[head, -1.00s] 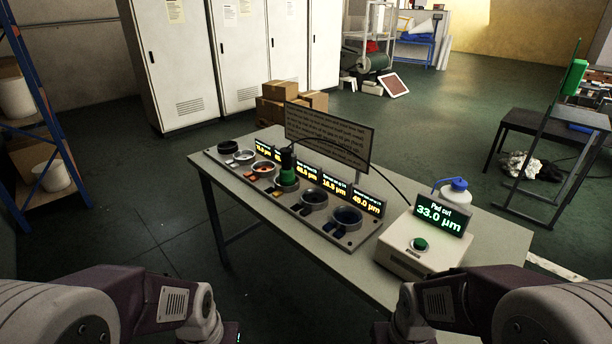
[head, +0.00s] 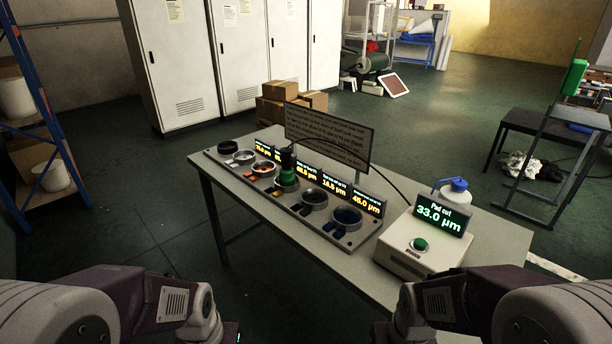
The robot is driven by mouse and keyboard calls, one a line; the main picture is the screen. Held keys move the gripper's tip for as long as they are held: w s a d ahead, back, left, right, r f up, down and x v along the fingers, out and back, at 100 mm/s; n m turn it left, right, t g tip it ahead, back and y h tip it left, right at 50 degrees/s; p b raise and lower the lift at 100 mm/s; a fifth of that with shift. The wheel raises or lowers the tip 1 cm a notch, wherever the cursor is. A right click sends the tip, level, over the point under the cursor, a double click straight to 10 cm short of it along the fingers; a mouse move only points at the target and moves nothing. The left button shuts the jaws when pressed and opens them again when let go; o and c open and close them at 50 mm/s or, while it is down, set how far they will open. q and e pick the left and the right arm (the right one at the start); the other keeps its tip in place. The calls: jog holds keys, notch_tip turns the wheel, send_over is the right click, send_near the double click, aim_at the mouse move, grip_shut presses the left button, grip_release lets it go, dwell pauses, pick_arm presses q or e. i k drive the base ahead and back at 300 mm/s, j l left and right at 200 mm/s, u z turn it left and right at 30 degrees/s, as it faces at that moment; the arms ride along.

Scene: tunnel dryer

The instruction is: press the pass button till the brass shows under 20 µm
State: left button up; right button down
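A pale box (head: 395,257) with a round green button (head: 420,244) stands at the right of the table. Its display (head: 441,213) reads "Pad cut 33.0 µm". A grey rack (head: 300,213) holds a row of round cups, with small µm displays behind them. A green and black upright tool (head: 287,172) stands at a middle cup, beside a yellowish tag (head: 277,192). The rightmost display (head: 368,203) appears to read 45.0 µm; labels are too small to tell which cup is brass. My arms reach in at both lower corners; both grippers' fingers are below the picture edge.
A sign board (head: 329,136) stands behind the rack. A blue-capped white bottle (head: 455,190) stands behind the display. A black cable runs from the tool towards the box. The table front (head: 330,268) is clear. Cartons (head: 285,103) and white cabinets (head: 180,60) are behind.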

aim_at(421, 244)
jog(key=z, duration=0.9)
jog(key=i+j, duration=0.05)
